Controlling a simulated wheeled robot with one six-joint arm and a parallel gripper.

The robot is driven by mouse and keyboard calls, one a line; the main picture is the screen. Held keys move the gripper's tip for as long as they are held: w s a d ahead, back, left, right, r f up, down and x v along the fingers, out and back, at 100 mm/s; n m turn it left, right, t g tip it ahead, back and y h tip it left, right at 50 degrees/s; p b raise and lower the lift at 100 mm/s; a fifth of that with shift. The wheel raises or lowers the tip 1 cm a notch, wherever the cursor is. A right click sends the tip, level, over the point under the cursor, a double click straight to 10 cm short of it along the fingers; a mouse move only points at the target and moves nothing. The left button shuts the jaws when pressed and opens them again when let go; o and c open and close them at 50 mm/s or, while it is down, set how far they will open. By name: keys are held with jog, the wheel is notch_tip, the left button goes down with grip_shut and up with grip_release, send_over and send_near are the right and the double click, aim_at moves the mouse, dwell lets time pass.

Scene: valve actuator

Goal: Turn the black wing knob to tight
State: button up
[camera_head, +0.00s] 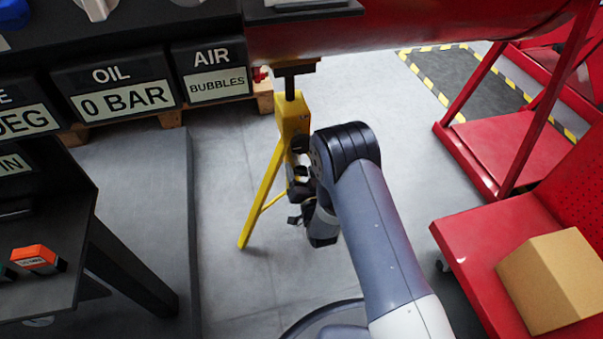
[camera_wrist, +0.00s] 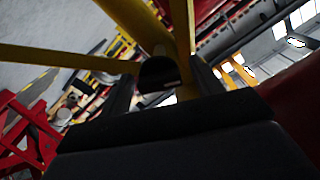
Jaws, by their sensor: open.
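A yellow stand (camera_head: 290,118) with splayed legs stands under the red pipe. The black wing knob (camera_wrist: 158,73) shows in the wrist view as a dark rounded piece in front of the yellow post. My gripper (camera_wrist: 160,84) is open, with one dark finger on each side of the knob. A gap shows beside the knob, and I cannot tell whether a finger touches it. In the head view, my arm and wrist cover much of the stand's right side, and the small dark parts there are hard to tell apart.
The large red pipe (camera_head: 420,30) runs above the stand. Dark panels with an oil display (camera_head: 115,85) and an air display (camera_head: 212,70) are at left. A red cart holds a cardboard box (camera_head: 553,278) at right. Grey floor (camera_head: 225,215) is clear around the stand.

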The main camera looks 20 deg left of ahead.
jog(key=shift+c, duration=0.3)
jog(key=c, duration=0.9)
jog(key=shift+m, duration=0.3)
jog(key=m, duration=1.1)
jog(key=shift+f, duration=0.15)
jog(key=shift+d, duration=0.1)
jog(key=o, duration=1)
jog(key=shift+c, duration=0.2)
